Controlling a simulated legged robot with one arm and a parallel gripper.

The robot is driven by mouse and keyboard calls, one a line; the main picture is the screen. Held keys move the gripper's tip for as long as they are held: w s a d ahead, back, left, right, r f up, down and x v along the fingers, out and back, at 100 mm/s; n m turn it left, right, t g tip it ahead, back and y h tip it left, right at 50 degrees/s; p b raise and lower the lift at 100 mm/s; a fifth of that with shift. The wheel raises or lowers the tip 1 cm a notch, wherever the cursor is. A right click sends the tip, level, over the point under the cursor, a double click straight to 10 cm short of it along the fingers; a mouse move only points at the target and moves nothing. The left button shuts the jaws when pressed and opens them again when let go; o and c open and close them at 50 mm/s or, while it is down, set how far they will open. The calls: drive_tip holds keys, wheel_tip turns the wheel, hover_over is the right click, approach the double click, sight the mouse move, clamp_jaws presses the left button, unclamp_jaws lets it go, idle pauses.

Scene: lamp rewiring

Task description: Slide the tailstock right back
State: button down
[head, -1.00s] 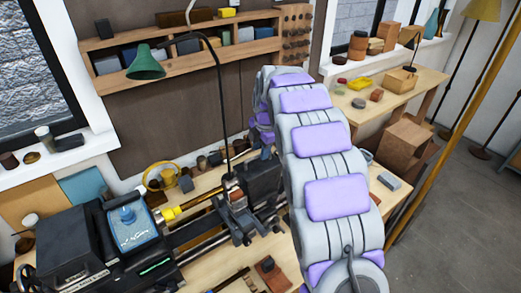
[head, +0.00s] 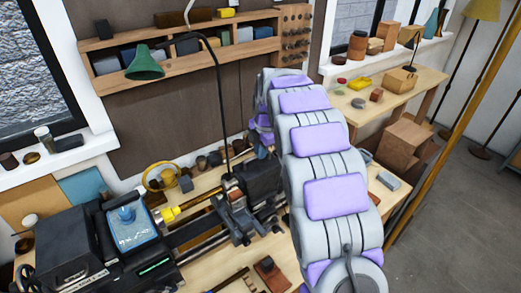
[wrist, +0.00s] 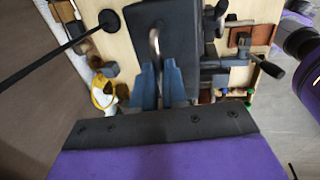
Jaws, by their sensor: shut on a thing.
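The tailstock (head: 263,180) is a dark block on the lathe rails, right of the lathe's middle in the head view. In the wrist view its dark body (wrist: 182,25) fills the top centre. My gripper (wrist: 158,82) shows there as two blue-grey fingers, shut around a curved metal bar (wrist: 154,45) that stands against the tailstock. The lower end of the bar is hidden between the fingers. In the head view my own arm hides the fingertips and part of the tailstock's right side.
The headstock (head: 72,250) and a blue-topped box (head: 130,225) are at the left. A green lamp (head: 145,64) arches over the bench on a thin black stem. A yellow ring-shaped object (head: 160,177) and small pots stand behind the rails. A side bench (head: 425,78) is at the right.

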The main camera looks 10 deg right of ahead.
idle(0.3)
drive_tip(key=w+d, duration=0.3)
drive_tip(key=d, duration=0.4)
drive_tip(key=w+d+p, duration=0.1)
drive_tip(key=w+d, duration=0.1)
drive_tip(key=d, duration=0.4)
drive_tip(key=shift+w+d, duration=0.35)
drive_tip(key=shift+w, duration=0.05)
drive_tip(key=shift+d+r, duration=0.1)
drive_tip(key=shift+r, duration=0.05)
drive_tip(key=c, duration=1.3)
unclamp_jaws()
drive_tip(key=shift+w+d, duration=0.1)
drive_tip(key=shift+w, duration=0.1)
drive_tip(key=shift+c, duration=0.2)
drive_tip(key=shift+o, duration=0.9)
drive_tip(key=shift+d, duration=0.15)
drive_tip(key=shift+s, duration=0.1)
